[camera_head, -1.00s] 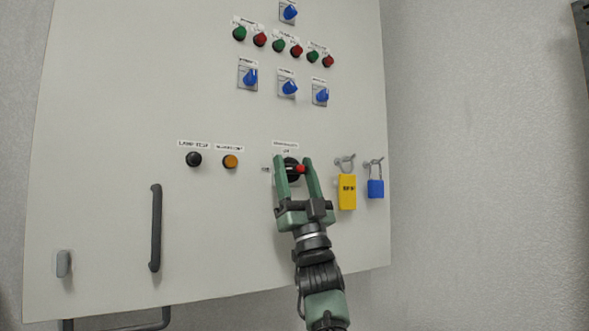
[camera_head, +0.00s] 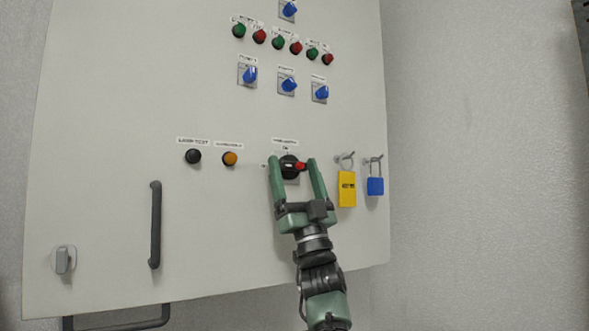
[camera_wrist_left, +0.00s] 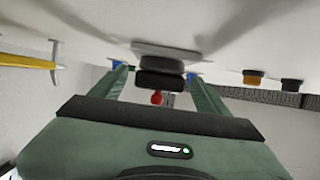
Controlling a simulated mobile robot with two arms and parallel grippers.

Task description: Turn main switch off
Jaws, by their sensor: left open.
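The main switch (camera_head: 290,167) is a black rotary knob with a red tip, on a grey plate low on the cabinet front. My left gripper (camera_head: 293,163) is open, with one green finger on each side of the knob. In the left wrist view the black knob (camera_wrist_left: 160,80) and its red tip (camera_wrist_left: 157,98) show between the spread fingers. Whether a finger touches the knob I cannot tell. My right gripper is not in view.
A yellow padlock (camera_head: 347,190) and a blue padlock (camera_head: 375,186) hang just right of the switch. An orange button (camera_head: 230,159) and a black button (camera_head: 193,156) are to the left. A dark handle (camera_head: 155,225) stands out from the cabinet (camera_head: 100,120).

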